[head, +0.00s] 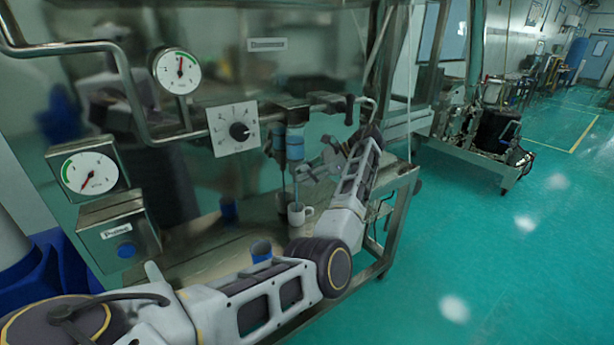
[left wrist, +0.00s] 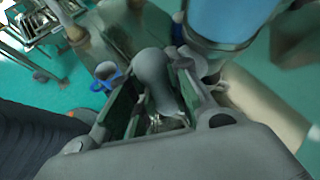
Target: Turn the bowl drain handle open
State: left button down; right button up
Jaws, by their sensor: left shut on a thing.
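Two vertical drain pipes with blue bands (head: 295,143) hang under the steel bowl rig. My left gripper (head: 308,170) is beside the nearer pipe, just right of it. In the left wrist view a grey, rounded handle end (left wrist: 152,68) sits between the fingers of my left gripper (left wrist: 152,90), which are shut on it. The blue-banded pipe (left wrist: 222,18) passes close by at the upper right there. In the head view the gripper hides most of the handle, and its turn angle cannot be told. My right gripper is not in view.
A white mug (head: 300,214) stands below the pipes, and a blue cup (head: 261,251) stands nearer on the bench. Gauges (head: 176,71) and a dial plate (head: 234,128) are on the panel at left. The green floor (head: 480,240) at right is open.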

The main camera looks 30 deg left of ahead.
pick_arm(q)
jog(key=shift+m+g+y, duration=0.8)
jog(key=shift+g+y, duration=0.4)
jog(key=shift+g, duration=0.3)
jog(key=c, duration=1.6)
grip_release()
